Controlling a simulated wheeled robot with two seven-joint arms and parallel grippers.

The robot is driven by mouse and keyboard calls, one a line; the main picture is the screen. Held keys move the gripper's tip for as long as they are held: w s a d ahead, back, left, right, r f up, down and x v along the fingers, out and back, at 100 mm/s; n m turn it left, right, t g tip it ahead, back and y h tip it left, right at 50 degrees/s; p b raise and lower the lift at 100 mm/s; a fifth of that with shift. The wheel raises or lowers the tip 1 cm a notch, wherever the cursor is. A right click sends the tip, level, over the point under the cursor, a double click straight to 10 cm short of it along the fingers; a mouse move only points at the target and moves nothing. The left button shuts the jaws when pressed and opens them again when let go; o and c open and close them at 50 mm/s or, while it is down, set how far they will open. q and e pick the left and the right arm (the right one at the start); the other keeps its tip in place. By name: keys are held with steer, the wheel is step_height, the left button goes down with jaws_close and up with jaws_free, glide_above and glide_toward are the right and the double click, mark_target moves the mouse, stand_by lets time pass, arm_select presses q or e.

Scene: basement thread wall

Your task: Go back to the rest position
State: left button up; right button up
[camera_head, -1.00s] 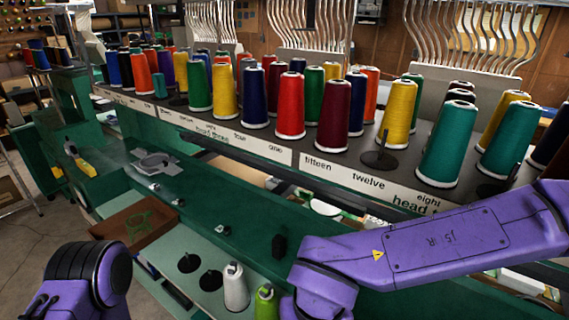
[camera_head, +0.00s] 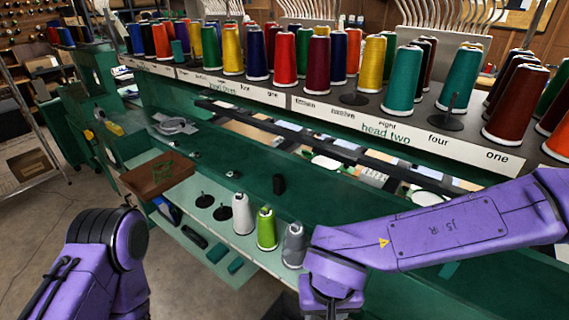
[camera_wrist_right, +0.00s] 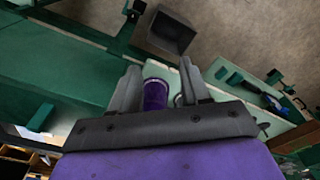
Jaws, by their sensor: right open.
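My right arm (camera_head: 440,235) comes in from the right in the head view, and its wrist hangs over the lower shelf (camera_head: 262,258); the fingers are below the picture. In the right wrist view my right gripper (camera_wrist_right: 160,66) is open, its two fingers apart. A purple cone-like thing (camera_wrist_right: 155,95) shows between the fingers, and I cannot tell its distance; no grip on it shows. My left arm (camera_head: 100,250) is folded at the lower left, and its gripper is out of view. A white cone (camera_head: 242,214), a green cone (camera_head: 266,229) and a grey cone (camera_head: 294,245) stand on the lower shelf.
A long rack with several coloured thread cones crosses the back, with a white label strip (camera_head: 385,128). A brown tray (camera_head: 158,175) lies left on the green machine. Two empty black cone holders (camera_head: 213,207) sit on the shelf. Bare floor (camera_head: 50,230) lies at left.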

steer(key=s+d+f+m+t+h+b, duration=0.15)
steer(key=d+f+b, duration=0.35)
steer(key=f, duration=0.8)
steer(key=d+f+m+h+b, duration=0.25)
steer(key=d+f, duration=0.45)
steer(key=f, duration=0.6)
steer(key=s+d+f+m+b, duration=0.1)
steer(key=s+d+f+b, duration=0.1)
steer(key=s+d+f, duration=0.3)
steer(key=s+d+f+m+b, duration=0.1)
steer(key=s+d+f+b, duration=0.2)
steer(key=f, duration=0.7)
steer(key=shift+s+d+m+t+y+b, duration=0.3)
steer(key=shift+s+d+m+t+y, duration=0.15)
steer(key=shift+s+d, duration=0.7)
steer(key=shift+w+f, duration=0.1)
steer(key=shift+w, duration=0.05)
